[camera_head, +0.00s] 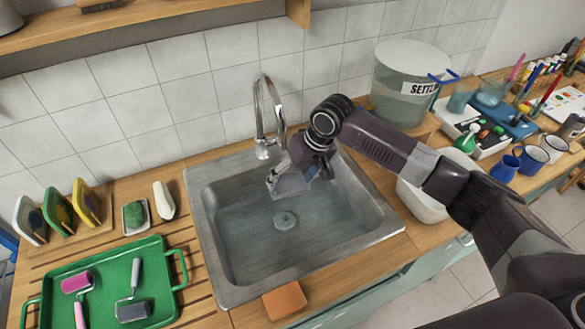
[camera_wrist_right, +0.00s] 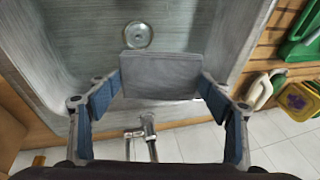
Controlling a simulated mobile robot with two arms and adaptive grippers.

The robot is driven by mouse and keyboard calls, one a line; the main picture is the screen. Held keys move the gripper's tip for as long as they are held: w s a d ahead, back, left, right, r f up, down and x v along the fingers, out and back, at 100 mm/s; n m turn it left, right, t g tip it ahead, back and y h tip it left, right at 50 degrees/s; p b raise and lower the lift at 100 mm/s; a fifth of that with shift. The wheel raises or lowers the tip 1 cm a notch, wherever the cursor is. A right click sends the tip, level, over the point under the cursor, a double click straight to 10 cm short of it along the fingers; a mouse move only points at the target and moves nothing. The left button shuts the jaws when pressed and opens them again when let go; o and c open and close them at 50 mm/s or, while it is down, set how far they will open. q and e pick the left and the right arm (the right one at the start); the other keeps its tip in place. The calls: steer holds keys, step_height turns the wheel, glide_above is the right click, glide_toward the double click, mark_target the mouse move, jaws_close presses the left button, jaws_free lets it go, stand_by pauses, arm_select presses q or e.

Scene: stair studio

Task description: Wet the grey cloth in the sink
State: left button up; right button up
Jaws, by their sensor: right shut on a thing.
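The grey cloth (camera_wrist_right: 160,75) is a flat folded piece between the blue-padded fingers of my right gripper (camera_wrist_right: 160,88), which is shut on it. In the head view my right gripper (camera_head: 293,183) reaches in from the right and holds the cloth (camera_head: 290,187) inside the metal sink (camera_head: 222,262), near its back wall and above the drain (camera_head: 286,219). The chrome tap (camera_head: 262,125) rises behind the sink, just left of the gripper. I cannot see a water stream. My left gripper is not in view.
A green tray (camera_head: 55,280) with rollers lies left of the sink. An orange sponge (camera_head: 285,301) sits at the front edge. A white basin (camera_head: 423,203) and a large clear tank (camera_head: 398,95) stand to the right. A shelf (camera_head: 130,22) hangs above.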

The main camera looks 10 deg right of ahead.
mark_target(296, 182)
steer(key=shift+w+d+f, duration=0.15)
steer(key=shift+w+f, duration=0.05)
steer(key=shift+f, duration=0.2)
steer(key=shift+w+d+f, duration=0.15)
steer(key=shift+f, duration=0.25)
steer(key=shift+w+d+f, duration=0.1)
steer(key=shift+f, duration=0.15)
steer(key=shift+f+b, duration=0.75)
steer(key=shift+b, duration=0.05)
arm_select(q)
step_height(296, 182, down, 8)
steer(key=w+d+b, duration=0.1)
steer(key=b, duration=0.6)
arm_select(e)
step_height(296, 182, down, 11)
steer(key=shift+f, duration=0.15)
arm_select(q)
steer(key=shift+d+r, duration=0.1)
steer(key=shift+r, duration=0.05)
arm_select(e)
step_height(296, 182, up, 11)
steer(key=p, duration=1.1)
steer(key=shift+p, duration=0.4)
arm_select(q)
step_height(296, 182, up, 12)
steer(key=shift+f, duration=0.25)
